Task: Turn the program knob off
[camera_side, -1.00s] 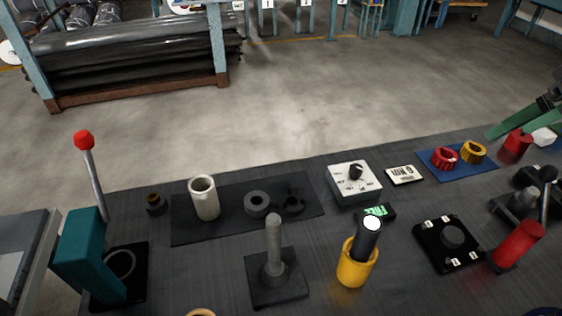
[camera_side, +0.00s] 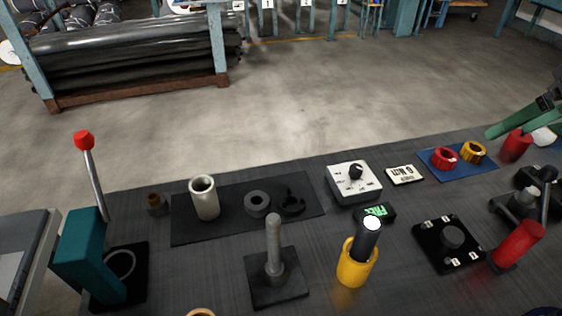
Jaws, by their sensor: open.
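A white box (camera_side: 345,190) stands right of the middle of the table, with a black knob (camera_side: 355,171) and dark marks on its sloped top. It is likely the program knob, but the marks are too small to read. The knob's exact pointing direction is hard to tell. A small dark box with a lit green display (camera_side: 379,211) sits just in front of it. My gripper (camera_side: 510,126), green with dark parts, shows only partly at the right edge. It is open, well to the right of the white box and apart from it. The rest of it is out of frame.
A yellow cup (camera_side: 356,268) with a black, white-topped handle stands in front of the white box. A label plate (camera_side: 405,175), red and yellow rings on a blue mat (camera_side: 437,174), and a red cylinder (camera_side: 515,146) lie between box and gripper. A black dial plate (camera_side: 436,257) is nearer.

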